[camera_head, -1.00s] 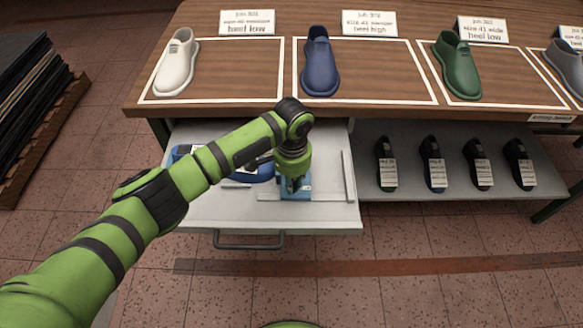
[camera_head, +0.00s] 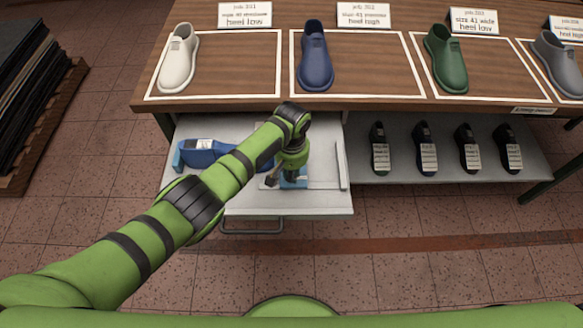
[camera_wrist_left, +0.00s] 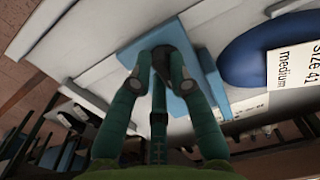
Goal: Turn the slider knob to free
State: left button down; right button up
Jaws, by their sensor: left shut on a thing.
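The light blue slider block (camera_head: 300,183) sits in the open drawer under my left gripper. It also shows in the left wrist view (camera_wrist_left: 140,48). A dark knob (camera_wrist_left: 160,64) stands on it between the fingertips of my left gripper (camera_wrist_left: 160,80). The fingers are closed in on the knob and hide part of it. In the head view the left gripper (camera_head: 294,176) points down at the block and covers the knob. Any marking for the free position cannot be read. My right gripper is out of view.
A dark blue shoe last (camera_head: 200,152) with a size 41 medium label lies beside the block in the drawer (camera_head: 325,200). Above it, a wooden bench (camera_head: 290,101) bears several shoes. Several dark lasts stand on the shelf (camera_head: 400,178) at the right.

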pick_arm(q)
jog(key=shift+w+n, duration=0.1)
jog(key=shift+n, duration=0.3)
jog(key=c, duration=1.1)
grip_release()
jog(key=shift+c, duration=0.2)
notch_tip(320, 180, up, 12)
